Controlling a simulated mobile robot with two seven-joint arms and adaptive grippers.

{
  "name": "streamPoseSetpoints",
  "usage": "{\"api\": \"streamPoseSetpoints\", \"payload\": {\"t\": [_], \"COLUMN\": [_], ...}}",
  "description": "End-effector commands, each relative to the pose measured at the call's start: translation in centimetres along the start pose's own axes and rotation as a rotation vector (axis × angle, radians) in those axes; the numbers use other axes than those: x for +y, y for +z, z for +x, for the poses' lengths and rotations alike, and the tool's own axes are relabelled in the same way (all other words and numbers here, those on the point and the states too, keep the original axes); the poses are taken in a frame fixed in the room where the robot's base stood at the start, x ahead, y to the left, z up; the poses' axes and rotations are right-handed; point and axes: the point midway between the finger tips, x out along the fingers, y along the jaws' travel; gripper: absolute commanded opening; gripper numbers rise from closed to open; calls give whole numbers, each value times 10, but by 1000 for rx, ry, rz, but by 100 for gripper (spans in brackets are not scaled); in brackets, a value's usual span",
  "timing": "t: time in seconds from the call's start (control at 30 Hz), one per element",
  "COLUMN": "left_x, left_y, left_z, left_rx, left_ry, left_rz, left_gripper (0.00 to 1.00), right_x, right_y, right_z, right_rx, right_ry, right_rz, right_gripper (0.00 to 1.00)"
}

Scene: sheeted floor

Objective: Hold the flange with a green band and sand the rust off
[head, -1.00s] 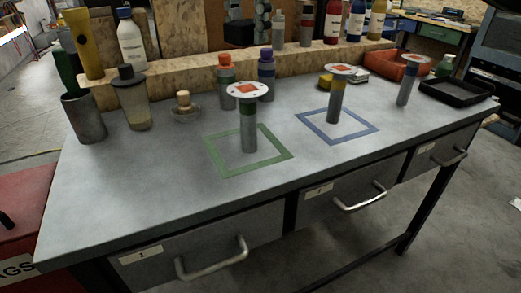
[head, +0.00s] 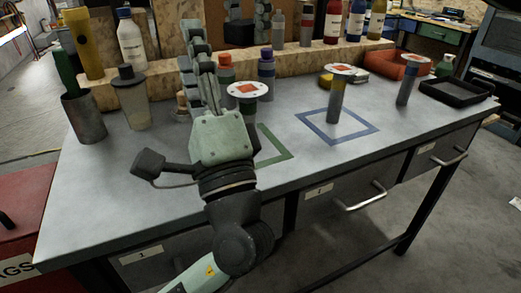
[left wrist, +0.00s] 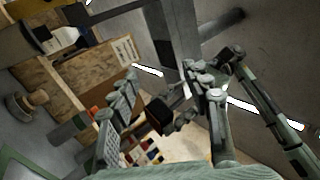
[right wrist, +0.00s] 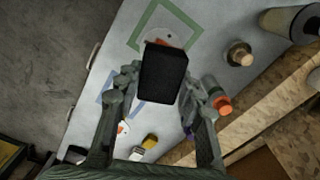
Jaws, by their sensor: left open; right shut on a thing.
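The flange with a green band (head: 247,90) stands upright in the green square (head: 284,148); an orange rust patch shows on its white disc. My left gripper (head: 192,48) is open, raised left of the flange, fingers pointing away. In the left wrist view its fingers (left wrist: 160,76) have nothing between them in their grip. My right gripper (head: 250,20) is at the top of the head view, shut on a black block (head: 238,33). In the right wrist view the block (right wrist: 163,78) partly hides the flange disc.
A second flange (head: 336,95) stands in the blue square (head: 370,131), and a third (head: 408,78) farther right. A cup (head: 84,118), a shaker (head: 131,98) and bottles line the left and back. A black tray (head: 455,92) is at right. The front tabletop is clear.

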Motion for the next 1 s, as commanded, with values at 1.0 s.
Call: {"api": "streamPoseSetpoints", "payload": {"t": [1.0], "left_x": [131], "left_y": [-108], "left_z": [-92], "left_rx": [590], "left_ry": [376], "left_rz": [1379], "left_gripper": [48], "right_x": [0], "right_y": [0], "right_z": [0], "right_rx": [0], "right_ry": [0], "right_rz": [0], "right_gripper": [15]}}
